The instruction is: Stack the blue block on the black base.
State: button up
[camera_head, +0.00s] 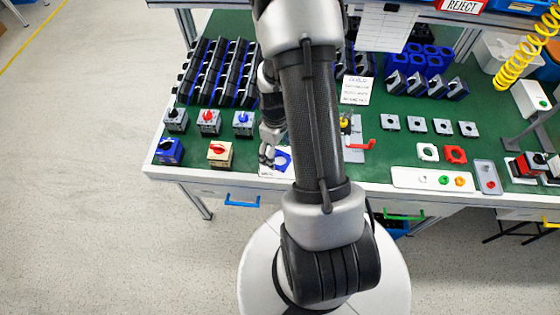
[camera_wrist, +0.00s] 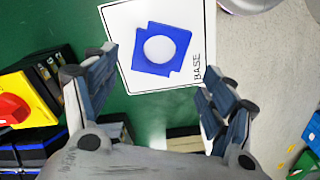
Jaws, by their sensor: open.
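A blue block (camera_wrist: 147,68) with a round, pale centre lies flat on a white card (camera_wrist: 125,15) marked BASE. In the head view the blue block (camera_head: 283,158) lies on the same card near the bench's front edge, partly hidden by my arm. My gripper (camera_wrist: 156,85) is open and empty, its two fingers apart on either side of the card's near edge. In the head view my gripper (camera_head: 267,155) is just left of the blue block. I see no black base under the blue block. Several black parts stand in rows (camera_head: 215,70) at the back left; I cannot tell which is the base.
A red crank-like part (camera_head: 360,145) is right of my arm.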

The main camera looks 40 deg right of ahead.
aim_at(277, 161)
jog(key=f, duration=0.2)
jog(key=f+b, duration=0.1)
jog(key=f, duration=0.1)
jog(key=shift+d, duration=0.2)
jog(key=shift+r, duration=0.15)
jog(key=shift+c, duration=0.4)
jog(key=c, duration=1)
jog(key=shift+r, duration=0.1)
